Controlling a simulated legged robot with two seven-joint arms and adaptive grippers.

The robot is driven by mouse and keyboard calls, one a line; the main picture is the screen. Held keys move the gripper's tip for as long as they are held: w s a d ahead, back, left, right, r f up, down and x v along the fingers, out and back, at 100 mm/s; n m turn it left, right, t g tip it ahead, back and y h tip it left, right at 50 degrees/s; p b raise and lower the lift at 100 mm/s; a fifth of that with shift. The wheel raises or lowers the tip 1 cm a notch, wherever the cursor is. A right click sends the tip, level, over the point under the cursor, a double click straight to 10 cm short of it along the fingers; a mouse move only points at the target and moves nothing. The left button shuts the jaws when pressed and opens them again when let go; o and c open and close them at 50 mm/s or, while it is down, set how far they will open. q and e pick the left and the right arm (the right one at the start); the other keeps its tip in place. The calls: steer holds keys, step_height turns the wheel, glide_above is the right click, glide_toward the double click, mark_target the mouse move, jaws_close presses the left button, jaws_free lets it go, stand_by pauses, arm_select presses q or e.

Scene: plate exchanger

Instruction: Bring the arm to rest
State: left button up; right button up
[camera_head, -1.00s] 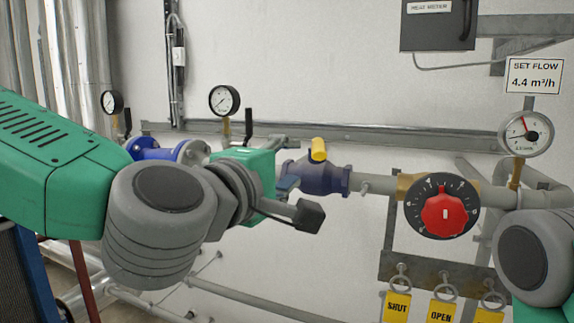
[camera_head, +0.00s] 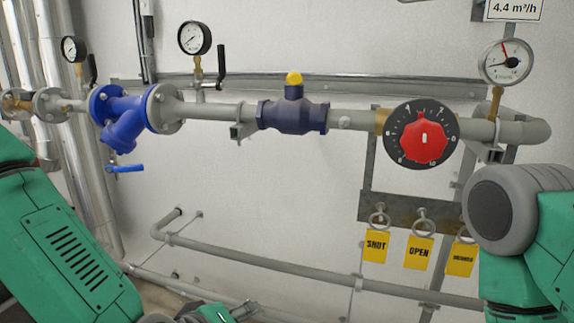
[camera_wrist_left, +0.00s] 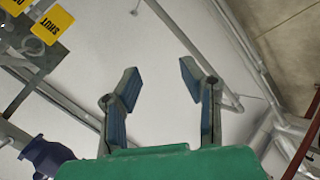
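My left arm comes in at the lower left of the head view, with its green link low in the picture. My left gripper (camera_wrist_left: 158,88) shows in the left wrist view with its two fingers spread apart and nothing between them. In the head view its fingers cannot be made out. My right arm shows at the right edge of the head view, but its gripper is out of the picture. The red knob (camera_head: 423,141) on its black dial and the dark ball valve (camera_head: 292,117) with a yellow top are on the pipe, clear of my arms.
A blue strainer (camera_head: 125,115), gauges (camera_head: 194,38) and the flow gauge (camera_head: 506,62) sit along the pipe. Yellow tags, among them SHUT (camera_head: 376,245) and OPEN (camera_head: 419,251), hang from a bracket (camera_head: 393,213). A lower pipe (camera_head: 290,271) crosses below; bare wall lies between.

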arm_select(q)
steer(key=s+a+f+m+g+y+b, duration=0.1)
steer(key=s+a+f+g, duration=0.2)
steer(key=f, duration=0.4)
steer(key=s+a+f+m+y+b, duration=0.1)
steer(key=s+a+f+m+b, duration=0.1)
steer(key=s+a+f, duration=0.35)
steer(key=s+a+f+m+g+y+b, duration=0.15)
steer(key=s+f, duration=0.25)
steer(key=f, duration=0.6)
steer(key=s+a+f+m+g+y+b, duration=0.1)
steer(key=s+a+f+m+g+b, duration=0.1)
steer(key=s+a+f, duration=0.6)
steer(key=s+a+m+g, duration=0.1)
steer(key=s+a+g, duration=0.1)
steer(key=s, duration=0.2)
steer(key=shift+a+f, duration=0.3)
steer(key=shift+a, duration=0.1)
steer(key=shift+w+g+y, duration=0.15)
steer(key=shift+g+y, duration=0.1)
stand_by(3.9)
